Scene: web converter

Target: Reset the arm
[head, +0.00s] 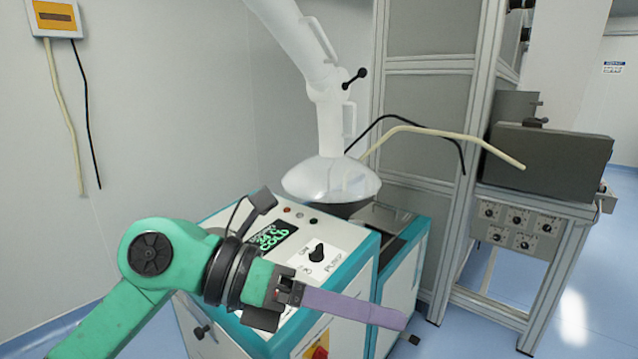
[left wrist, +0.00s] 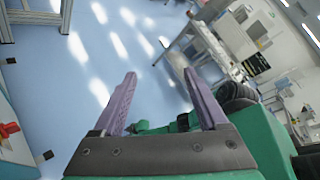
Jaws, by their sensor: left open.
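My left arm, green with black joints, comes in from the lower left in the head view. My left gripper (head: 398,318) has purple fingers and points to the right, in front of a white and teal machine cabinet. From the side its fingers overlap in the head view. My right gripper is in neither view.
The cabinet (head: 345,292) has a black knob (head: 317,252) and a green-lettered display (head: 272,238) on its sloped panel. A white hood (head: 330,180) hangs over it. A grey instrument bench (head: 515,226) stands at right.

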